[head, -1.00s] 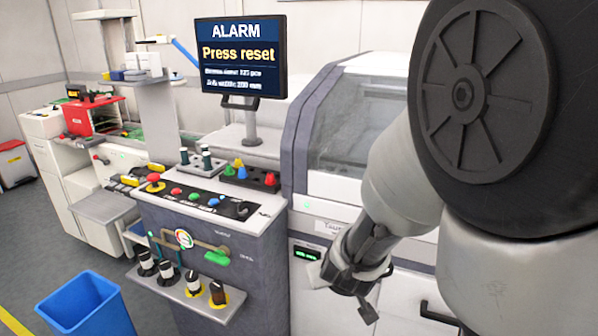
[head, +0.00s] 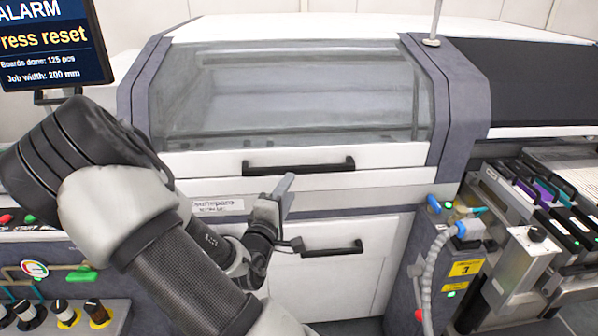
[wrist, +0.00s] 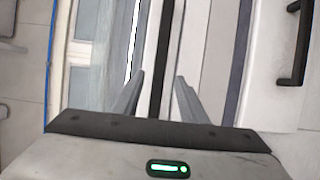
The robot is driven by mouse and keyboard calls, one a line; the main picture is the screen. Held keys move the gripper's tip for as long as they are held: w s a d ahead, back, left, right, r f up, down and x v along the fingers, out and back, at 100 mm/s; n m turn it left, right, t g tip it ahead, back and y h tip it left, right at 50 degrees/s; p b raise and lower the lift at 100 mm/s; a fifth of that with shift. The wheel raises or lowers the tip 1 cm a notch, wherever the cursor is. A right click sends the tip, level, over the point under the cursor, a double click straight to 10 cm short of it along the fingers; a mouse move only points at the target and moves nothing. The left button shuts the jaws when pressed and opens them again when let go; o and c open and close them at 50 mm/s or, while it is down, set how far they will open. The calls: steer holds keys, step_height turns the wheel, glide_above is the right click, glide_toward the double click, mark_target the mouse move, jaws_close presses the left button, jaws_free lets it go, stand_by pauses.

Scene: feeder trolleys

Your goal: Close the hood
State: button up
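The hood (head: 300,90) is a large clear window in a pale frame on the white machine. It looks lowered over the front, but I cannot tell whether it is fully shut. A black bar handle (head: 299,167) sits on its white lower edge. My gripper (head: 290,212) is in front of the machine, just below that handle and apart from it in the head view. In the wrist view my gripper (wrist: 158,95) has its two fingers spread with nothing held. A long dark strip (wrist: 160,60) runs between them; I cannot tell whether it is the handle or a gap.
A lower door with a black handle (head: 331,249) is close to my gripper; its handle also shows in the wrist view (wrist: 291,75). Feeders (head: 535,200) and a grey hose (head: 432,265) stand at right. The alarm screen (head: 55,45) and control panel (head: 30,222) are at left.

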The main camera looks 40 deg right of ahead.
mark_target(299, 171)
steer(key=x, duration=1)
steer(key=shift+w+d+b, duration=0.15)
steer(key=shift+b, duration=0.2)
jaws_close()
